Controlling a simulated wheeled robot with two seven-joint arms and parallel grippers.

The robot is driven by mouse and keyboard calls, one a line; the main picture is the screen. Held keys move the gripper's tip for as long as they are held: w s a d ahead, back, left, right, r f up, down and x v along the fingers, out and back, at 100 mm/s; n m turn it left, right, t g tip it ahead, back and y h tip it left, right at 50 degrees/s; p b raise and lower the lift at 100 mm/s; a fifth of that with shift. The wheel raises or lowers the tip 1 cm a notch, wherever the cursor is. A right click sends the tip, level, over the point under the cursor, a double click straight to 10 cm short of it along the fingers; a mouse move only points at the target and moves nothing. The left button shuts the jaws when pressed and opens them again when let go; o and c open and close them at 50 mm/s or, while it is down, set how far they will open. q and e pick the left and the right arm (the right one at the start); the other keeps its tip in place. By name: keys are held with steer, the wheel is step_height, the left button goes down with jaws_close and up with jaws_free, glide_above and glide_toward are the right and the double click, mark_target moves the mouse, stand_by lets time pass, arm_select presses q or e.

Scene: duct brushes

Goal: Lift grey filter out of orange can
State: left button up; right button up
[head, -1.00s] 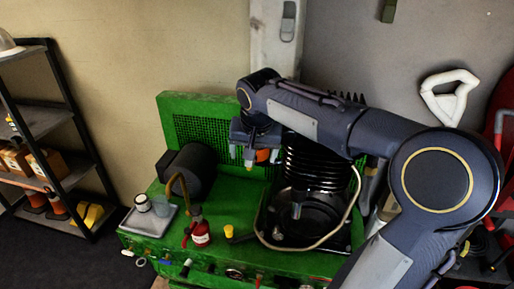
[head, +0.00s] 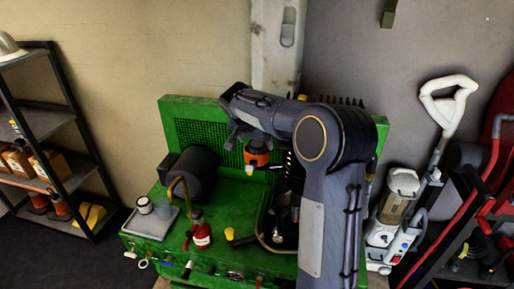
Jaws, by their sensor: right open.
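I cannot make out a separate grey filter; my arm and gripper cover the area just above the can. My right gripper (head: 236,137) is open, above and to the left of the can, with its fingers pointing down. It appears apart from the can and empty. My left gripper is not in view.
My right arm hides part of the black finned stack. A white vacuum (head: 383,240) stands at right.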

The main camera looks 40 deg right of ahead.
steer(key=shift+d+f, duration=0.1)
steer(key=shift+f, duration=0.1)
steer(key=c, duration=1.1)
steer(key=shift+o, duration=0.2)
steer(key=shift+r, duration=0.1)
